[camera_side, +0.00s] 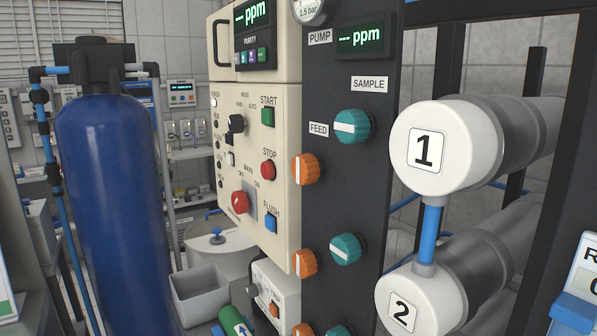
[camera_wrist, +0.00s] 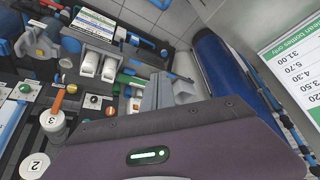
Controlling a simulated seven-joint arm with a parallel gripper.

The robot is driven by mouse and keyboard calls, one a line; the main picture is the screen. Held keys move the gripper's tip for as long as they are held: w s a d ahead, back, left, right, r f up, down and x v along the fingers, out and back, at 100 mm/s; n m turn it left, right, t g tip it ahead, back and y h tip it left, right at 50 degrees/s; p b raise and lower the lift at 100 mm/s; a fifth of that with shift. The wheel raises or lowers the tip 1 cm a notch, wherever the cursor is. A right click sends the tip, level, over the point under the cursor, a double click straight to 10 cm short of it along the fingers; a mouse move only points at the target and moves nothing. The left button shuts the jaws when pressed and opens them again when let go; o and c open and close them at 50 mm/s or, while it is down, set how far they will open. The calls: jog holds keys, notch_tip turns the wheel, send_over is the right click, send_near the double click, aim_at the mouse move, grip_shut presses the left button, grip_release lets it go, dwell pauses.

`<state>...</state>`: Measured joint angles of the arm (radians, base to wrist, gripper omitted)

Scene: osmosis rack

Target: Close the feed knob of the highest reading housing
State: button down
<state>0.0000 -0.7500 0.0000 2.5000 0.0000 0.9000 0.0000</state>
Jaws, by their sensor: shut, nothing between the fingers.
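In the side view, orange feed knobs form a column under the FEED label (camera_side: 319,129) on a dark panel; the top one (camera_side: 305,169) is beside housing 1 (camera_side: 427,150), and a lower one (camera_side: 304,263) is beside housing 2 (camera_side: 404,312). Teal sample knobs (camera_side: 354,126) form the column to their right, with white bars roughly horizontal. The ppm display (camera_side: 360,38) shows dashes, no number. My gripper (camera_wrist: 168,90) shows only in the wrist view, shut and empty, apart from the knobs. Housing 2's white cap (camera_wrist: 35,165) shows there at lower left. Lower knobs are cut off in the side view.
A cream control box (camera_side: 255,150) with switches and buttons stands left of the panel. A blue tank (camera_side: 115,200) stands further left, with a grey bin (camera_side: 198,295) on the floor between. A white-and-green value sheet (camera_wrist: 292,75) shows at the wrist view's right.

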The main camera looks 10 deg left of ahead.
aim_at(297, 168)
jog(key=c, duration=2.2)
grip_release()
